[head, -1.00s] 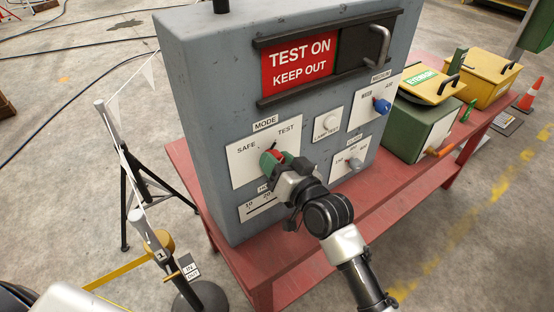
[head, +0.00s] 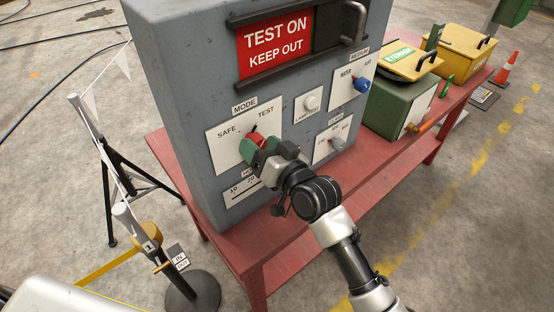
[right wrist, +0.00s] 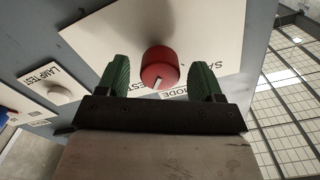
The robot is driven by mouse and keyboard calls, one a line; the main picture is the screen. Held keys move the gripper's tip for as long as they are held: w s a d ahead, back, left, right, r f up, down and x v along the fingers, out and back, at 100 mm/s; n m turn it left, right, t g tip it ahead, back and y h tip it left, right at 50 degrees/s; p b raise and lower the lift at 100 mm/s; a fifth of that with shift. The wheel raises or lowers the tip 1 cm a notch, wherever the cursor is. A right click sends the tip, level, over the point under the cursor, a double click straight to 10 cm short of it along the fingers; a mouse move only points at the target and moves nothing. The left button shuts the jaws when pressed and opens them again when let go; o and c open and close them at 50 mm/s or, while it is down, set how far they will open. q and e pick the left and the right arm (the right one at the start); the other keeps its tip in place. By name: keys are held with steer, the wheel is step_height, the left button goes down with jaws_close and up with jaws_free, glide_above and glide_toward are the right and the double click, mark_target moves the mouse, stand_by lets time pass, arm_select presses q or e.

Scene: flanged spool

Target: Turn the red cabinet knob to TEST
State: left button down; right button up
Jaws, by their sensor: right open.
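The red cabinet knob (head: 253,143) sits on the white MODE plate (head: 225,141) of the grey cabinet (head: 185,95). SAFE is printed at its upper left and TEST at its upper right. In the right wrist view the knob (right wrist: 159,64) shows whole, with a white mark on its rim toward the MODE label, slightly to the TEST side. My right gripper (right wrist: 165,80) is open; its green fingers are on either side of the knob, with gaps. In the head view the right gripper (head: 264,146) is at the knob and partly covers it. My left gripper is not in view.
A blue knob (head: 361,84), a lamp-test button (head: 312,103) and a grey knob (head: 337,143) are on the same face. The cabinet stands on a red bench (head: 300,215). A green box (head: 400,100) is to the right. A barrier post (head: 145,235) stands at the left.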

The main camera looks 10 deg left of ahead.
steer(key=b+v, duration=0.2)
steer(key=v, duration=0.7)
steer(key=shift+s+d, duration=0.25)
steer(key=shift+d, duration=0.05)
